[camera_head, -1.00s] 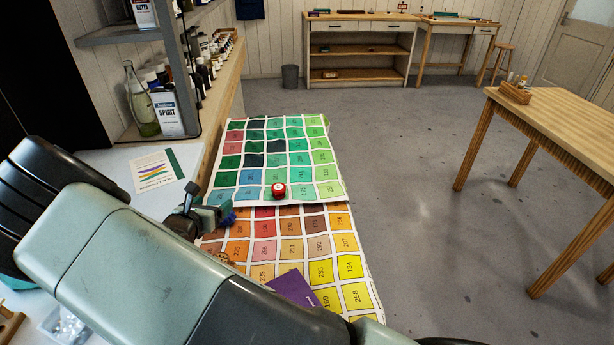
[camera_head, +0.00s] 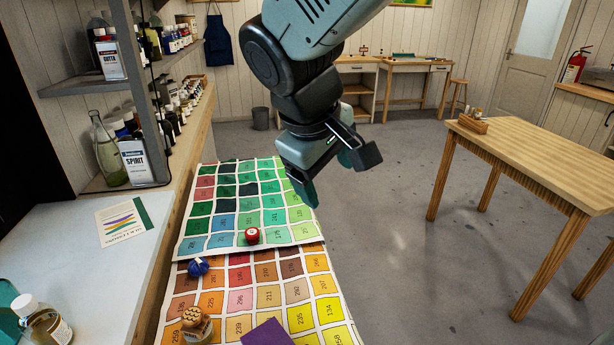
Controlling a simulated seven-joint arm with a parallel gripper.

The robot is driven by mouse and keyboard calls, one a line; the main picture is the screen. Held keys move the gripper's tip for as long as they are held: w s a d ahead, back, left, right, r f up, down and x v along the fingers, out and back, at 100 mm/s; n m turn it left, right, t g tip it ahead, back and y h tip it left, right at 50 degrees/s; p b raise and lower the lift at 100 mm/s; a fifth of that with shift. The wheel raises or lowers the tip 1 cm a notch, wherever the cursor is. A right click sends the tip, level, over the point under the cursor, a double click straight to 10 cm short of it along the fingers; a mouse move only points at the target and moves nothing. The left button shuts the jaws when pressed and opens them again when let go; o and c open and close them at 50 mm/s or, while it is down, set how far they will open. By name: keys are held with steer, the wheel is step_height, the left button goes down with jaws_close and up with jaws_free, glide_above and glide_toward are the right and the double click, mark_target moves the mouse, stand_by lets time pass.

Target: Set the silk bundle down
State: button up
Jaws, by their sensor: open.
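A small round blue bundle (camera_head: 198,267), which looks like the silk bundle, rests on the colour chart with warm-toned squares (camera_head: 327,285), near its upper left corner. A small red bundle (camera_head: 252,236) sits on the green colour chart (camera_head: 222,250), near its lower edge. My gripper (camera_head: 340,180) hangs in the air above the right side of the green chart, well apart from both bundles. Its two dark fingers are spread, and I see nothing between them.
A purple booklet (camera_head: 268,333) and a jar with a tan top (camera_head: 197,325) stand on the near chart. A capped bottle (camera_head: 45,322) and a card (camera_head: 123,222) are on the white counter at left. Bottle shelves (camera_head: 90,88) rise behind. A wooden table (camera_head: 540,150) stands at right.

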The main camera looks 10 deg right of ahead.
steer(key=s+r+m+t+y, duration=0.1)
steer(key=s+r+m+y, duration=0.2)
steer(key=s, duration=1.1)
steer(key=a+m, duration=0.1)
steer(key=m, duration=0.2)
steer(key=shift+r+t, duration=0.2)
steer(key=shift+t, duration=0.1)
